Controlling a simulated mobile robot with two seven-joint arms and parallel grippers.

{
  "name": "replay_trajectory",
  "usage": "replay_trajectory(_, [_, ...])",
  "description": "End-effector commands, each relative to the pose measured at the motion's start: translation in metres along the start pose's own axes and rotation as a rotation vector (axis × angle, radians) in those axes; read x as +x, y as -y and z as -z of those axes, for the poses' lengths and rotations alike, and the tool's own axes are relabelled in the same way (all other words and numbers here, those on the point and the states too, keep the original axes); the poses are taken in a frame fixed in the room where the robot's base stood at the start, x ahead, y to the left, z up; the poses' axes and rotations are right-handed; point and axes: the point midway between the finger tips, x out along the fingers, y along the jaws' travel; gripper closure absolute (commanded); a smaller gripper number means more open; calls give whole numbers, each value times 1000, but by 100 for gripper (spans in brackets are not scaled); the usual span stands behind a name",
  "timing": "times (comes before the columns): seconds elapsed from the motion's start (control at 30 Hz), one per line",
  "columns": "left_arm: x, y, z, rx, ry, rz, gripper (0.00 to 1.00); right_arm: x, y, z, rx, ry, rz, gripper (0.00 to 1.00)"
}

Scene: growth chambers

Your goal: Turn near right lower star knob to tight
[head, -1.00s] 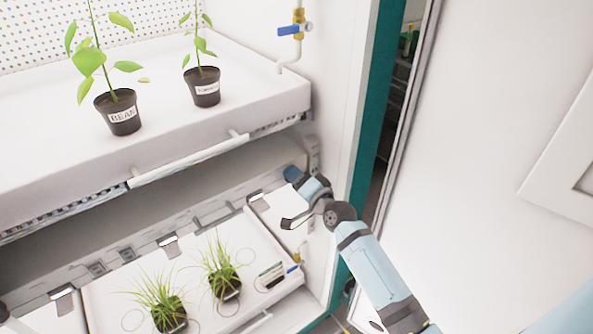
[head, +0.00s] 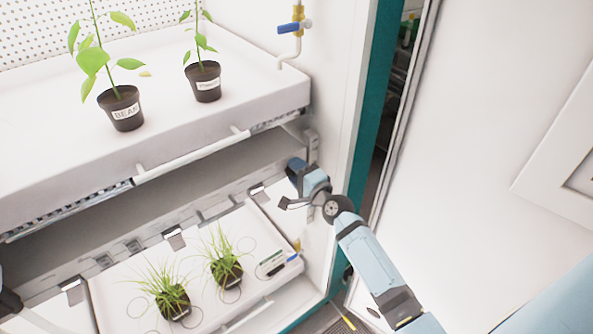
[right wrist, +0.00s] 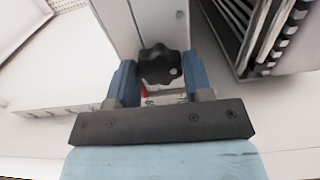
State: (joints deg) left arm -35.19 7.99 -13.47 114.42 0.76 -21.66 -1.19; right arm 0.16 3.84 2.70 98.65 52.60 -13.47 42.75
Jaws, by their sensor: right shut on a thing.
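The black star knob (right wrist: 160,66) shows in the right wrist view, on a pale upright post. My right gripper (right wrist: 160,84) has one blue finger on each side of the knob and is shut on it. In the head view my right gripper (head: 296,166) is at the right end of the gap under the upper shelf, beside the upright. The knob is hidden there behind the gripper and wrist. The knob's pointing mark, if any, is too small to read. My left gripper is not in view; only a bit of my left arm shows at the left edge.
The upper shelf tray (head: 215,128) holds two potted plants. A blue-handled valve (head: 289,28) is on the side wall. A white door panel stands right of my arm.

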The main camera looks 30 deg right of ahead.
Motion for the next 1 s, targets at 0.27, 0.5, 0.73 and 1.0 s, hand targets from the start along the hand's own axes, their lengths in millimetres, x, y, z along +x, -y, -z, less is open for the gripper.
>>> replay_trajectory(0.27, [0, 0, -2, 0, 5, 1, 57, 0, 1, 0, 5, -1, 2, 77])
replay_trajectory(0.5, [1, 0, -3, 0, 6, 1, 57, 0, 1, 0, 4, -1, 2, 28])
replay_trajectory(0.73, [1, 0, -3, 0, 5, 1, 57, 0, 0, 0, 4, 0, 1, 28])
replay_trajectory(1.0, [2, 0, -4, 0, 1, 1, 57, -33, -2, 0, 3, -1, -1, 28])
